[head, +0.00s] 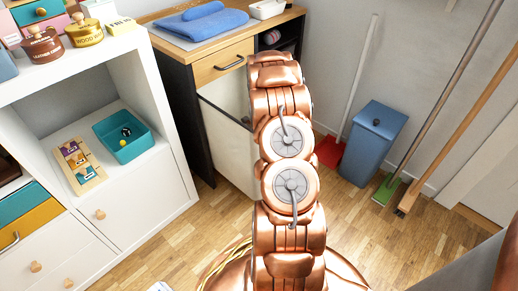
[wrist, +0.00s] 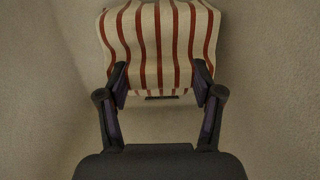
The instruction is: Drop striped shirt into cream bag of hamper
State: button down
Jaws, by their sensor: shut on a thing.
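The striped shirt (wrist: 160,40), cream with red-brown stripes, is bunched at the top middle of the wrist view. My gripper (wrist: 160,84) is shut on it, with one dark finger pressing on each side. Plain cream fabric-like walls (wrist: 45,90) surround the shirt and gripper in that view; they look like the inside of the bag. In the head view the hamper (head: 228,148) is a tilted-out white front under a wooden drawer, with a pale lining (head: 232,95) at its opening. My copper arm covers its right part and hides the gripper and shirt there.
A wooden counter (head: 172,33) above the hamper holds folded blue towels (head: 215,22). A white shelf unit (head: 165,95) stands to the left. A blue bin (head: 374,142), a red dustpan (head: 329,152) and brooms stand to the right. Bare wooden floor lies between.

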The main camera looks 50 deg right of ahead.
jog(key=shift+c, duration=0.9)
grip_release()
jog(key=shift+r+b, duration=0.1)
jog(key=shift+b, duration=0.2)
jog(key=shift+r+b, duration=0.35)
jog(key=shift+b, duration=0.1)
notch_tip(320, 180, up, 12)
jog(key=s+p, duration=0.1)
jog(key=p, duration=0.4)
jog(key=shift+s+a+p, duration=0.15)
jog(key=shift+s+p, duration=0.05)
jog(key=shift+p, duration=0.15)
jog(key=shift+r, duration=0.1)
